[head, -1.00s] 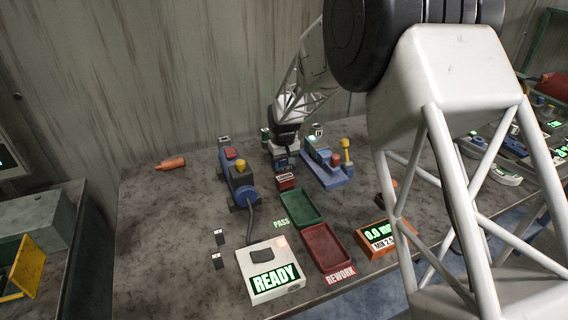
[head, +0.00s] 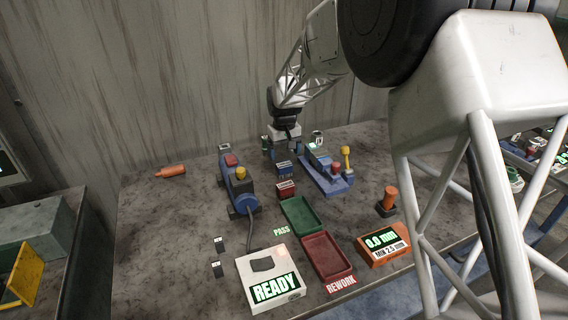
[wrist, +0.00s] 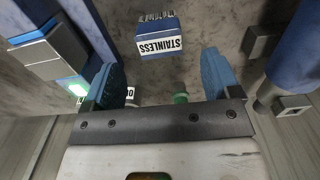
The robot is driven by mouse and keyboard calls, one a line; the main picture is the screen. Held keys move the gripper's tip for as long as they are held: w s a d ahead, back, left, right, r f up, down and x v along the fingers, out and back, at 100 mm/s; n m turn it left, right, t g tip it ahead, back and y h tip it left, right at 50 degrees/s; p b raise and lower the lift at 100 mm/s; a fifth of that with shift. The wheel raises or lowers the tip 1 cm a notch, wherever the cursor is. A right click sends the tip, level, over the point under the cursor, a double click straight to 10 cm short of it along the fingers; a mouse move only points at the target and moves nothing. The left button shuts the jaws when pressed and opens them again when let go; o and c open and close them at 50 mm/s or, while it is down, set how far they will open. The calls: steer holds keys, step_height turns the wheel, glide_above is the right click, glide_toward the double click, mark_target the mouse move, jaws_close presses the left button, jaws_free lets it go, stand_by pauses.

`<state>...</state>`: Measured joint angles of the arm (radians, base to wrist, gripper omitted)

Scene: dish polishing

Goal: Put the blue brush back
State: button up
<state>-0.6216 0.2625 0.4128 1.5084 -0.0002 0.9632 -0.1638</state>
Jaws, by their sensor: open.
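The blue brush (head: 284,168) stands on the table, behind the red labelled block, in the head view. In the wrist view it is a blue block (wrist: 160,42) with a white STAINLESS label and a bristle-like edge, lying beyond the fingertips and apart from them. My gripper (head: 283,146) is behind and above the brush in the head view. In the wrist view its two blue fingers (wrist: 163,70) are spread wide with nothing held between them. A small green round thing (wrist: 180,97) shows near the finger bases.
A red labelled block (head: 286,188) stands in front of the brush. A blue machine (head: 240,190) is left and a blue fixture with knobs (head: 328,172) right. A green tray (head: 302,216) and red tray (head: 327,257) lie in front.

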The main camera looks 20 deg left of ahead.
mark_target(285, 164)
steer(key=shift+r, duration=2)
steer(key=shift+d+r, duration=0.15)
steer(key=shift+d, duration=0.05)
steer(key=s+d+r+m, duration=0.1)
steer(key=s+d+r, duration=0.35)
steer(key=d, duration=0.55)
steer(key=s+d+r+m+t, duration=0.15)
steer(key=s+d+r, duration=0.3)
steer(key=d, duration=0.55)
steer(key=s+d+r+m, duration=0.2)
steer(key=s+d+r, duration=0.25)
steer(key=d, duration=0.65)
steer(key=s+d+f+m, duration=0.1)
steer(key=s+d+m, duration=0.1)
steer(key=s+d, duration=0.8)
steer(key=s+d+f+m+t, duration=0.1)
steer(key=s+d+m, duration=0.1)
steer(key=s+d, duration=0.8)
steer(key=shift+s+f+m, duration=0.3)
steer(key=shift+s+m, duration=0.05)
steer(key=shift+s, duration=3.7)
